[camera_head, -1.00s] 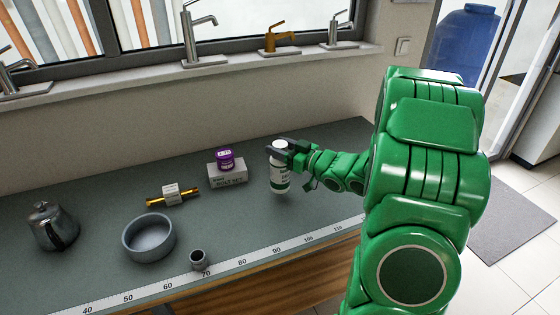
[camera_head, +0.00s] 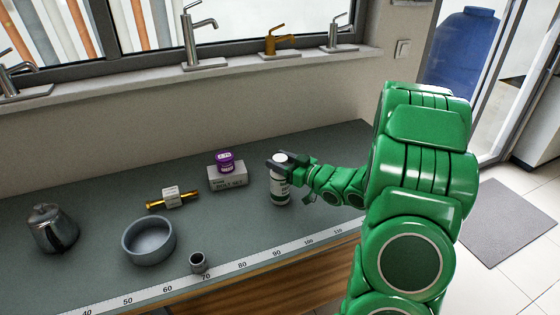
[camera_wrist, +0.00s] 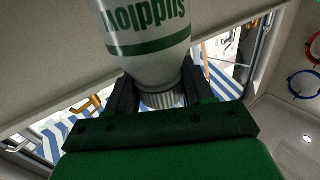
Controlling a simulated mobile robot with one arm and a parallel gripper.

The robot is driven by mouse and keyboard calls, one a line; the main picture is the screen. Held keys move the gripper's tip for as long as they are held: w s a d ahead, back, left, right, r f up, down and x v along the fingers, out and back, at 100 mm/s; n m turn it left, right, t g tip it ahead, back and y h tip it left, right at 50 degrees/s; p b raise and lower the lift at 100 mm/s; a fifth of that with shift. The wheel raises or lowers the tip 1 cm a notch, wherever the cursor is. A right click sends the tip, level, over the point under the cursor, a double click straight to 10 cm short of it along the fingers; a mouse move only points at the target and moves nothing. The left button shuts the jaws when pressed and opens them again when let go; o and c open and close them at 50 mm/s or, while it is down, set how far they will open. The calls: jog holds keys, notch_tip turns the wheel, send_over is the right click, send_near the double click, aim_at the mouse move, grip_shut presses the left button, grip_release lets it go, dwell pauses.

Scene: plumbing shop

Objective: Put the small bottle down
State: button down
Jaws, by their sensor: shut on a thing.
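The small bottle (camera_head: 279,188) is white with a green band and label. It is upright at the right part of the grey-green counter (camera_head: 300,222). My gripper (camera_head: 281,161) is shut on its cap end, near the top. In the head view its base looks at or very close to the counter; I cannot tell if it touches. In the wrist view the bottle (camera_wrist: 148,40) fills the top middle, with its ribbed cap between my dark fingers (camera_wrist: 158,97).
Left of the bottle stands a grey box (camera_head: 228,178) with a purple-labelled jar (camera_head: 225,161) on it. Further left are a brass fitting (camera_head: 172,197), a grey bowl (camera_head: 149,241), a small grey cup (camera_head: 198,263) and a metal pot (camera_head: 54,229). A ruler strip (camera_head: 270,258) runs along the front edge.

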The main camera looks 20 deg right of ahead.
jog(key=shift+c, duration=2.2)
grip_release()
jog(key=shift+r, duration=0.15)
jog(key=v, duration=1.2)
jog(key=shift+a, duration=0.1)
